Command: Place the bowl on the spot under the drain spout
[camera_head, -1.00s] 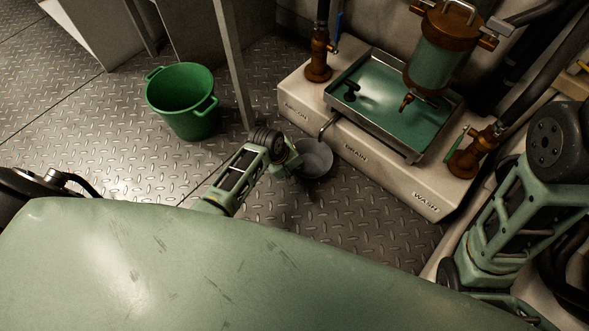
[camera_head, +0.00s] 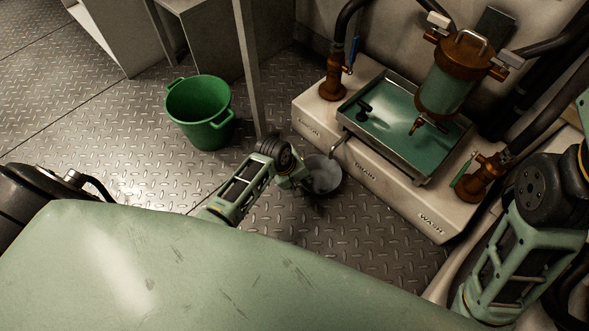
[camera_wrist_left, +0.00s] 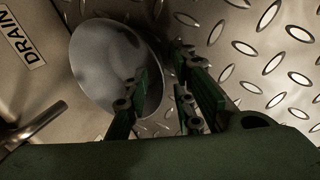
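The grey metal bowl (camera_head: 324,174) is at the floor in front of the chiller frame, just below the end of the drain spout (camera_head: 338,146). My left gripper (camera_head: 306,182) is at the bowl's near left side, its fingers mostly hidden in the head view. In the left wrist view the bowl (camera_wrist_left: 95,60) shows its round opening. One finger of the left gripper (camera_wrist_left: 157,98) overlaps the bowl, the others are beyond its rim, with a gap between them. The spout (camera_wrist_left: 35,127) is at the left there. My right gripper is out of view.
A green bucket (camera_head: 200,118) stands on the diamond-plate floor to the left, near a metal post (camera_head: 250,75). The white base (camera_head: 400,200) with the green tray (camera_head: 398,120) is right of the bowl. Open floor lies in front of the bowl.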

